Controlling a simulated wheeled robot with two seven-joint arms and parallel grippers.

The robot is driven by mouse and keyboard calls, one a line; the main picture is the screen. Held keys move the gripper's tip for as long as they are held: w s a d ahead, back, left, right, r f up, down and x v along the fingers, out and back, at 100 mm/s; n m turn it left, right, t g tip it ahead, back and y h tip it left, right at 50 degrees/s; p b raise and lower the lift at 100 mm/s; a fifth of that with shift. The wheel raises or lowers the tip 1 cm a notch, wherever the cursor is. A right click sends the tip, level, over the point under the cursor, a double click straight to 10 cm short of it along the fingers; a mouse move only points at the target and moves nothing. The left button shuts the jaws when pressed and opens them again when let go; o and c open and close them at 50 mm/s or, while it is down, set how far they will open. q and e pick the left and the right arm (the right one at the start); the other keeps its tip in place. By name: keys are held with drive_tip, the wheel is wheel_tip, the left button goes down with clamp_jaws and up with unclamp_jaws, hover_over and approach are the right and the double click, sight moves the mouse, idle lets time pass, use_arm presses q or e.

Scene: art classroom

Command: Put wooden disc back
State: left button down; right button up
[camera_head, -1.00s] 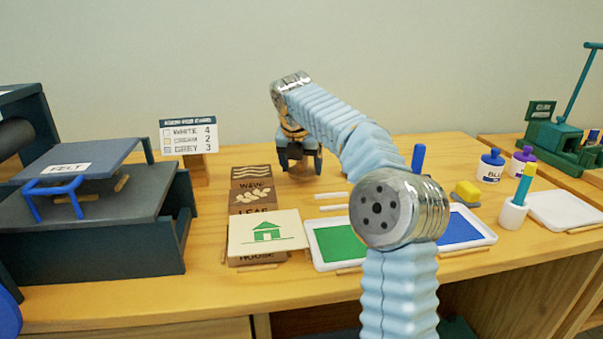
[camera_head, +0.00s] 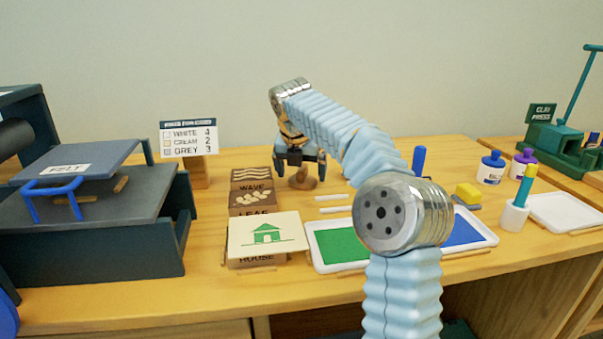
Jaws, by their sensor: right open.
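A small brown wooden disc (camera_head: 302,182) with a raised knob lies on the table, behind and right of the printing blocks. My right gripper (camera_head: 301,170) is open, its two fingers apart on either side of the disc's knob, just above the disc. I cannot tell whether a finger touches it. My right arm comes up from the lower middle and bends over to the back. My left gripper is not in view.
Wooden blocks (camera_head: 251,201) and a house print card (camera_head: 265,233) are left of my arm. A green ink tray (camera_head: 318,263), white sticks (camera_head: 332,210) and ink jars (camera_head: 490,170) are nearby. A press (camera_head: 95,225) stands left; a sign (camera_head: 188,138) stands behind.

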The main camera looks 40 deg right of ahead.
drive_tip(key=p+v, duration=0.1)
drive_tip(key=v, duration=1)
drive_tip(key=shift+p, duration=0.3)
drive_tip(key=shift+f, duration=0.1)
